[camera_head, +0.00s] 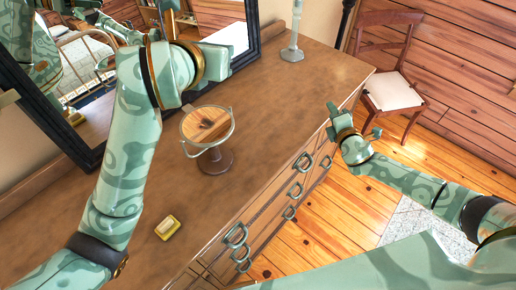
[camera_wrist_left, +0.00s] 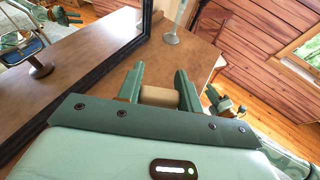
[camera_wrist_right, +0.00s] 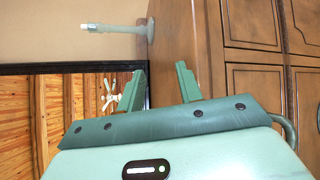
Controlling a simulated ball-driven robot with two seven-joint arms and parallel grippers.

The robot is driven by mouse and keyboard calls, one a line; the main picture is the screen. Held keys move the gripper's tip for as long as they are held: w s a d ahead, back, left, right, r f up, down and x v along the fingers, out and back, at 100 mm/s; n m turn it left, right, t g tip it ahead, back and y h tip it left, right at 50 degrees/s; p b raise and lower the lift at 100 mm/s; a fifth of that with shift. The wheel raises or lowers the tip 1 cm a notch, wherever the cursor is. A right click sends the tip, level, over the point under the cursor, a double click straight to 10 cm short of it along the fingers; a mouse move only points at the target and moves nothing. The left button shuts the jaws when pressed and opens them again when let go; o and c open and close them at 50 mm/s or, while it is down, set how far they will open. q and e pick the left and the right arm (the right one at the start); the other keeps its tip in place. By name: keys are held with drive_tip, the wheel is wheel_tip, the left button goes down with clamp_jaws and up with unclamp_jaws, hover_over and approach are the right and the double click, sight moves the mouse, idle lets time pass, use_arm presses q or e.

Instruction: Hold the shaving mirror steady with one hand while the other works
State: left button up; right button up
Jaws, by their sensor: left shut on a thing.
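The shaving mirror (camera_head: 207,125), a round glass in a metal ring on a brown foot, stands upright on the dresser top. Its reflection shows at the left of the left wrist view. My left gripper (camera_head: 222,62) is above and behind the mirror, apart from it. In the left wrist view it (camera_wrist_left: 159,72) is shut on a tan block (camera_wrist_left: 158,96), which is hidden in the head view. My right gripper (camera_head: 334,118) is off the dresser's front edge, to the right of the mirror. In the right wrist view its fingers (camera_wrist_right: 160,76) are apart with nothing between them.
A yellow soap dish (camera_head: 167,229) with a pale bar lies on the dresser top (camera_head: 270,120). A pale candlestick (camera_head: 292,45) stands at the far end. A large framed wall mirror (camera_head: 84,156) backs the dresser. A wooden chair (camera_head: 390,92) stands beyond. Drawer handles (camera_head: 237,236) stick out in front.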

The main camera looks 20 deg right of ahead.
drive_tip(key=s+a+r+n+y, duration=0.2)
drive_tip(key=s+a+r+y, duration=0.15)
drive_tip(key=a, duration=0.55)
drive_tip(key=s+a+r+n+y, duration=0.15)
drive_tip(key=a+y, duration=0.25)
drive_tip(key=a, duration=0.4)
drive_tip(key=y, duration=0.5)
approach(220, 123)
drive_tip(key=shift+n+g, duration=0.35)
drive_tip(key=shift+g, duration=0.05)
drive_tip(key=x, duration=1)
drive_tip(key=shift+w, duration=0.15)
drive_tip(key=shift+h, duration=0.25)
clamp_jaws()
